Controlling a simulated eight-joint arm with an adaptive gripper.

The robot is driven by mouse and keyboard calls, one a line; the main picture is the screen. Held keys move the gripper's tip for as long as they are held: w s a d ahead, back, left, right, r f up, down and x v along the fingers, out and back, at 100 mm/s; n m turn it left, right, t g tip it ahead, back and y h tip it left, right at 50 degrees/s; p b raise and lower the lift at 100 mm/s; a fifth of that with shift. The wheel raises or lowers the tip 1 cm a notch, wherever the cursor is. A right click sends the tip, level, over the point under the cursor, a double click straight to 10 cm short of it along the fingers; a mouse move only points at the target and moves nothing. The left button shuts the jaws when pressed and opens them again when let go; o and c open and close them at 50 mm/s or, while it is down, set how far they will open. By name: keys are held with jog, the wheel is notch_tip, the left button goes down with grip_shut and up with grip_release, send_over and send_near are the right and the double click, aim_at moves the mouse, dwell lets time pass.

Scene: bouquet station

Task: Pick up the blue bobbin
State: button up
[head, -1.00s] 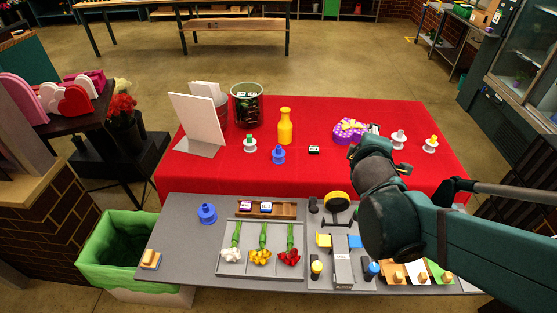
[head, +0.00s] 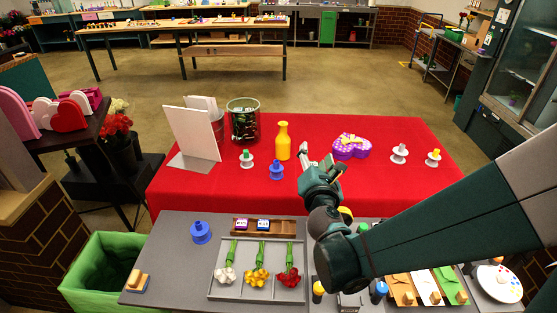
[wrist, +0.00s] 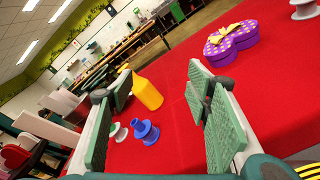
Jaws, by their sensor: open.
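A blue bobbin (head: 276,170) stands upright on the red-covered table, just left of my gripper in the head view. It also shows in the wrist view (wrist: 145,132), between my two finger pads and beyond them. My gripper (head: 322,162) is open and empty over the red cloth, to the right of the bobbin and apart from it. A second, larger-looking blue bobbin-shaped piece (head: 201,233) stands on the grey table at the left.
A white bobbin with green (head: 246,160) and a yellow bottle (head: 283,141) stand close to the blue bobbin. A purple heart-shaped box (head: 351,147) and two white bobbins (head: 399,154) are at the right. The front left of the red cloth is clear.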

aim_at(277, 164)
jog(key=a+f+n+y+b, duration=0.1)
jog(key=a+f+n, duration=0.1)
jog(key=a+n, duration=0.1)
jog(key=a+f+n+y+b, duration=0.1)
jog(key=a+f+n, duration=0.2)
jog(key=a+f+n+y+b, duration=0.1)
jog(key=a+f+n+y, duration=0.1)
jog(key=a+f+n, duration=0.1)
jog(key=shift+a+t, duration=0.4)
jog(key=shift+a, duration=0.15)
jog(key=shift+s+a+f+n+b, duration=0.2)
jog(key=shift+a+f+n+b, duration=0.15)
jog(key=shift+a+n, duration=0.15)
jog(key=shift+p+x, duration=0.65)
jog(key=shift+x, duration=0.6)
jog(key=shift+w, duration=0.1)
jog(key=shift+b+x, duration=0.4)
jog(key=shift+x, duration=2.15)
jog(key=shift+r, duration=0.1)
